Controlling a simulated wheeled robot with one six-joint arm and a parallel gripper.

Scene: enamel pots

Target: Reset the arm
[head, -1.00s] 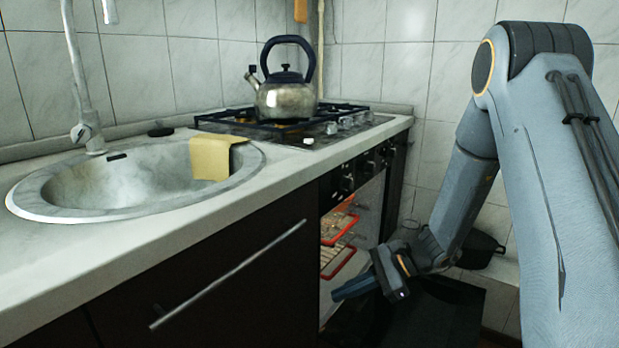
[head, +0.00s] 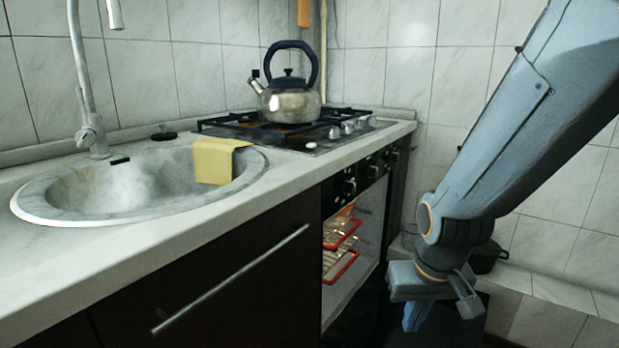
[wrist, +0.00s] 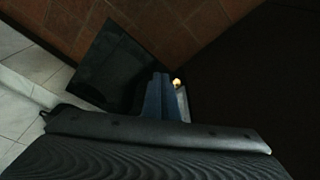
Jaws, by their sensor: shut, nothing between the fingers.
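My gripper (head: 418,316) hangs at the lower right of the head view, in front of the open oven, with its fingers pointing down. In the wrist view my gripper (wrist: 163,92) shows its blue fingers together with nothing between them. The oven (head: 352,262) is open, with red-edged racks (head: 341,266) inside. Its dark door (head: 365,318) is lowered, and my gripper partly hides it. The dark door panel also shows in the wrist view (wrist: 112,62), beyond the fingers.
A kettle (head: 290,103) stands on the gas hob (head: 270,128). A yellow cloth (head: 214,160) hangs over the rim of the sink (head: 95,192). A dark pot (head: 484,260) sits behind my arm near the wall. Brown floor tiles (wrist: 150,25) show in the wrist view.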

